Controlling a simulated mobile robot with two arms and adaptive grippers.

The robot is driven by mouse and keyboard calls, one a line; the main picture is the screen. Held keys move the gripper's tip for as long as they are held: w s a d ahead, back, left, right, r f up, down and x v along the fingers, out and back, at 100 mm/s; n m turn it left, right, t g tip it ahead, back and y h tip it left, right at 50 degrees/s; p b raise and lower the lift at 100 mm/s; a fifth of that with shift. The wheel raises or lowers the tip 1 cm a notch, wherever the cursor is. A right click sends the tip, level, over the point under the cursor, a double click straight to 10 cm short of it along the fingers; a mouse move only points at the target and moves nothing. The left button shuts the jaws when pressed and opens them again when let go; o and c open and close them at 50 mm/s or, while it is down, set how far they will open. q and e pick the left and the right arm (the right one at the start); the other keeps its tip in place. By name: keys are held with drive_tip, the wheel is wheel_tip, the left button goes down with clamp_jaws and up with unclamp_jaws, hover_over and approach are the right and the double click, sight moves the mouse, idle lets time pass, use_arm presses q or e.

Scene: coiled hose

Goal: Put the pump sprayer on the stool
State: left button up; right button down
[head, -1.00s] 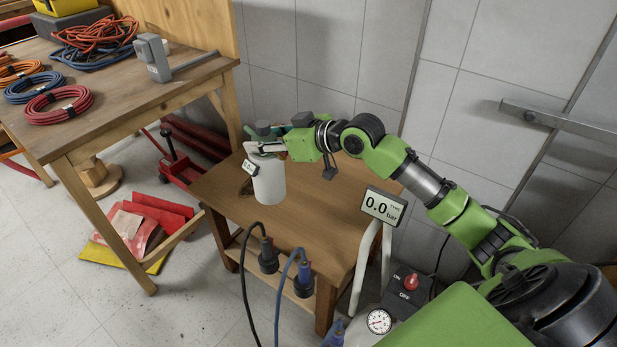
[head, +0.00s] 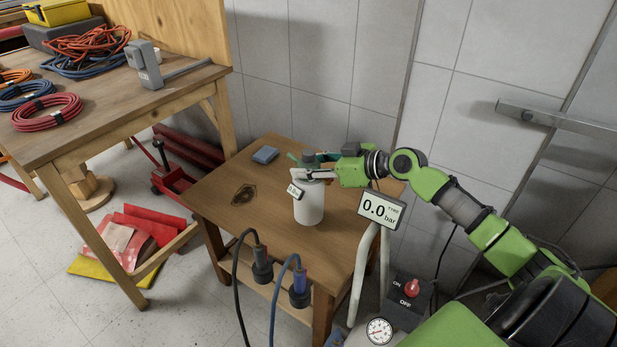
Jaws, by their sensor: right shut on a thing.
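The pump sprayer (head: 309,207) is a white bottle with a grey-green top and a small tag. It is upright over the right part of the wooden stool (head: 215,205). My right gripper (head: 312,174) reaches in from the right and is shut on the sprayer near its top. I cannot tell whether the sprayer's base touches the stool top. My left gripper is not in view.
A blue-grey block (head: 265,155) lies at the stool's back. Two hoses with connectors (head: 262,264) hang at its front. A pressure display (head: 381,208) stands close to its right. The workbench (head: 110,110) with coiled hoses is at left.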

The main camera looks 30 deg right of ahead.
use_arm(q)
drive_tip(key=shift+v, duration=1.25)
use_arm(e)
drive_tip(key=shift+f, duration=1.45)
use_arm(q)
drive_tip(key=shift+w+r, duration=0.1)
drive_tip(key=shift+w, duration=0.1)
use_arm(e)
drive_tip(key=c, duration=1.3)
unclamp_jaws()
drive_tip(key=shift+f+b, duration=0.15)
drive_tip(key=shift+b, duration=0.15)
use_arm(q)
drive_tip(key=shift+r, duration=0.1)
use_arm(e)
drive_tip(key=shift+o, duration=0.2)
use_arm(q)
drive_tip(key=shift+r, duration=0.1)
